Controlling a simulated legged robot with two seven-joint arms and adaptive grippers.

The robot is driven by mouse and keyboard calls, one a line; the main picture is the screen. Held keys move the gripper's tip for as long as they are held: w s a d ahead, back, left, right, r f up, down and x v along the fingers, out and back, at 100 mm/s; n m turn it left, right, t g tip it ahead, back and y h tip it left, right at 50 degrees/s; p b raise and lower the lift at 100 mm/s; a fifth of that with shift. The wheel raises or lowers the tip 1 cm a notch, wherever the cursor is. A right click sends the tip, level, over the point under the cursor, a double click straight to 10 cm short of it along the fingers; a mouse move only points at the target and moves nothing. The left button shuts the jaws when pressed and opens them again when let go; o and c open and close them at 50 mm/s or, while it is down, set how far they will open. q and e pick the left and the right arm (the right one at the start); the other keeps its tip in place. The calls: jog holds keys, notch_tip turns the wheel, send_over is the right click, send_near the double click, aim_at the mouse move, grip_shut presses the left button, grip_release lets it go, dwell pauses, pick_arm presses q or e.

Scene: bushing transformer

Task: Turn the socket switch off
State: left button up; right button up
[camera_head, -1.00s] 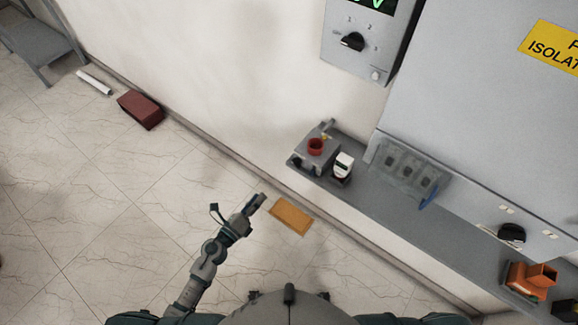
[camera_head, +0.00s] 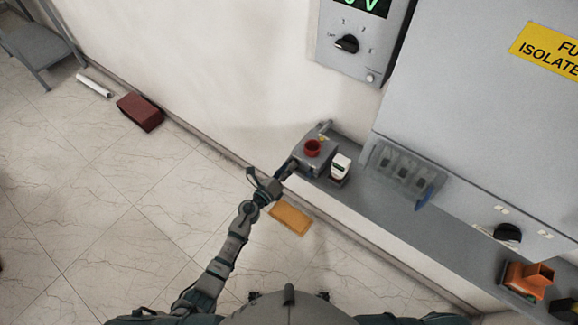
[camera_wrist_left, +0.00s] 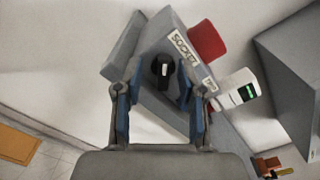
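The socket box (camera_head: 317,158) is a grey unit with a red round part (camera_head: 312,148) on top, standing on the grey ledge by the wall. In the left wrist view its label reads SOCKET, and the black rotary switch (camera_wrist_left: 164,68) is on the face towards me. My left gripper (camera_head: 286,170) is at the near left side of the box in the head view. In the left wrist view the left gripper (camera_wrist_left: 157,100) is open, its blue-padded fingers on either side of the switch. I cannot tell whether they touch it. My right gripper is not in view.
A small white device (camera_head: 340,166) stands right beside the box. A grey panel with a black knob (camera_head: 346,44) hangs above. An orange object (camera_head: 528,278) sits farther right on the ledge (camera_head: 455,232). A yellow-orange plate (camera_head: 290,218) lies on the floor.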

pick_arm(q)
jog(key=shift+w+d, duration=0.4)
jog(key=shift+d, duration=0.35)
jog(key=shift+a, duration=0.35)
grip_shut()
jog(key=shift+f+n+p, duration=0.15)
jog(key=shift+n+p, duration=0.6)
jog(key=shift+n, duration=1.25)
jog(key=shift+f+n+p, duration=0.1)
jog(key=shift+n+p, duration=0.65)
jog(key=shift+n, duration=1.25)
jog(key=shift+f, duration=0.1)
grip_release()
